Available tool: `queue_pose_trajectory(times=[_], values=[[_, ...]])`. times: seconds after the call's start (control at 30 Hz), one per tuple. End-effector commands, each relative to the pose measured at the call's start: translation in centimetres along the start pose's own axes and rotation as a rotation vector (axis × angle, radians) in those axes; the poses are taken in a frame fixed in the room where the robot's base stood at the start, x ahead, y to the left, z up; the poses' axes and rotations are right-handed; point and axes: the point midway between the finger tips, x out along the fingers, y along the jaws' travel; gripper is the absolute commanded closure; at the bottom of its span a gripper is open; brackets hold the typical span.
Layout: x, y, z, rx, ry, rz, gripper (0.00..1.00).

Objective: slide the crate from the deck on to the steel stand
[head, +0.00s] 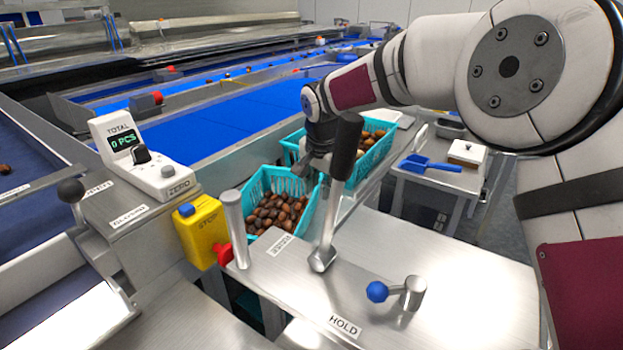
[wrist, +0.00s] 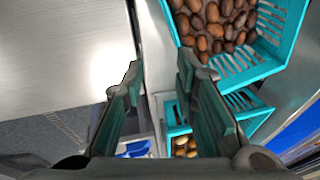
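A teal slatted crate (head: 252,190) holds brown dates behind the steel panel in the head view. It fills the upper right of the wrist view (wrist: 235,72). A second teal crate (head: 368,160) with dates stands behind it, and it shows lower in the wrist view (wrist: 246,108). My gripper (head: 306,168) is at the near crate's far right corner, partly hidden by a black lever handle. In the wrist view its fingers (wrist: 158,76) are apart with nothing held between them. The right finger overlaps the crate's edge; I cannot tell whether it touches.
A lever with a black handle (head: 347,145) and a blue-knobbed HOLD lever (head: 377,291) rise from the steel top (head: 440,262). A side table at right bears a blue scoop (head: 430,164) and white box (head: 467,153).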

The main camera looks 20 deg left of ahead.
Motion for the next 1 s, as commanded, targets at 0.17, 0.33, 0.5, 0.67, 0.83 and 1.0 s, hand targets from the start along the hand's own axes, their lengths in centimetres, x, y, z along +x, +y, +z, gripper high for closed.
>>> queue_pose_trajectory(times=[0.17, 0.33, 0.5, 0.67, 0.83, 1.0], values=[[-1.1, -1.9, 0.1, -0.288, 0.073, -0.025, 0.73], [-1.5, -2.6, 0.1, -0.383, 0.1, -0.031, 0.73], [-1.5, -2.6, 0.1, -0.388, 0.101, -0.031, 0.73], [-1.4, -2.6, 0.1, -0.386, 0.1, -0.03, 0.73], [-0.3, -2.6, 0.0, -0.385, 0.099, -0.029, 0.73], [2.5, -2.7, -0.2, -0.385, 0.098, -0.029, 0.73]])
